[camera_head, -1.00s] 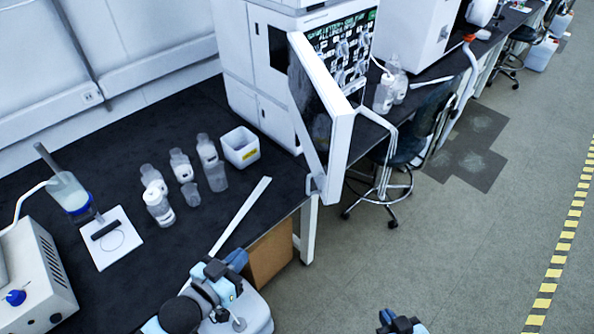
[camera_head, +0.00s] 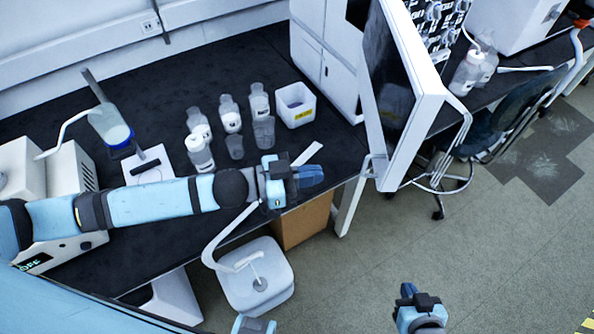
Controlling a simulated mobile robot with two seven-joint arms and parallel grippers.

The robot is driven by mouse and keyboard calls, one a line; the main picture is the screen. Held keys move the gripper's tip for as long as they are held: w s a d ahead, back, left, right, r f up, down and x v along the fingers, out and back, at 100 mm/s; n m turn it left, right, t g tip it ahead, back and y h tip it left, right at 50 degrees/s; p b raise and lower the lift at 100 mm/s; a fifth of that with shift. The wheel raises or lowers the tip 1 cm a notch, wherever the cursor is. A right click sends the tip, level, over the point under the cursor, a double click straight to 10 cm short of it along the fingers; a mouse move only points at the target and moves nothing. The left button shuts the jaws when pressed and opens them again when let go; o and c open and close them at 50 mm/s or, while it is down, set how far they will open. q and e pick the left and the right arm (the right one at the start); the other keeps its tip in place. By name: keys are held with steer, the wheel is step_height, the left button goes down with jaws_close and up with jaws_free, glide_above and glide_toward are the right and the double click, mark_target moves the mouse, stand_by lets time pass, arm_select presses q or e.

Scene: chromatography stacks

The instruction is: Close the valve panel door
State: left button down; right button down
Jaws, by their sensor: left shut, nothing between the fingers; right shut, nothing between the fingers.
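The valve panel door (camera_head: 403,95) has a white frame and a dark pane. It stands swung open from the white chromatography stack (camera_head: 327,48), out past the bench's front edge. The valve panel (camera_head: 425,22) with its many valves shows partly to the right of the door, its top cut off. My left gripper (camera_head: 312,177) is shut and empty, over the bench's front edge, to the left of the door's lower corner and apart from it in the picture. My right gripper (camera_head: 418,300) is low in the view over the floor, shut and empty.
Several bottles (camera_head: 199,152) and a white bin (camera_head: 296,105) stand on the black bench (camera_head: 150,88) behind my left arm. A chair (camera_head: 497,128) stands right of the door. A cardboard box (camera_head: 303,222) and a white stool-like item (camera_head: 256,278) are below.

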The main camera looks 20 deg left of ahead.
arm_select(q)
steer(key=p+x, duration=0.1)
steer(key=x, duration=0.7)
steer(key=shift+d, duration=0.15)
steer(key=shift+w, duration=0.1)
